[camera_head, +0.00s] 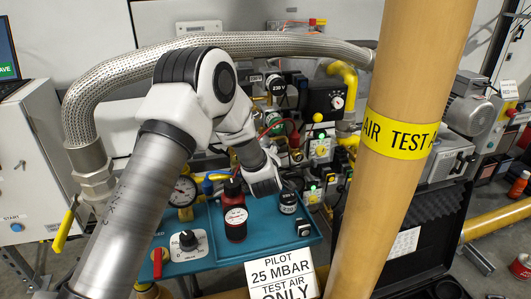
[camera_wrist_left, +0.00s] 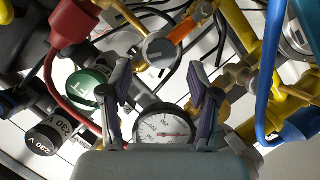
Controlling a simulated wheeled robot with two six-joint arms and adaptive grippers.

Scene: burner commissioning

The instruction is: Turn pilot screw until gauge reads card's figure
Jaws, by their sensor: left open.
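The card (camera_head: 281,277) stands at the front and reads "PILOT 25 MBAR TEST AIR ONLY". In the head view my left arm reaches over the teal tray; its wrist hides the fingertips. In the left wrist view my left gripper (camera_wrist_left: 160,98) is open, with nothing between its fingers. A white-faced dial gauge (camera_wrist_left: 163,129) shows low between the fingers; its reading is too small to tell. A silver round part with a slot-like mark (camera_wrist_left: 159,48) lies beyond the fingertips, apart from them; I cannot tell whether it is the pilot screw. My right gripper is not in view.
A yellow pipe (camera_head: 352,230) stands at the right front. A braided hose (camera_head: 240,43) arches behind. Pipes and cables crowd the gripper.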

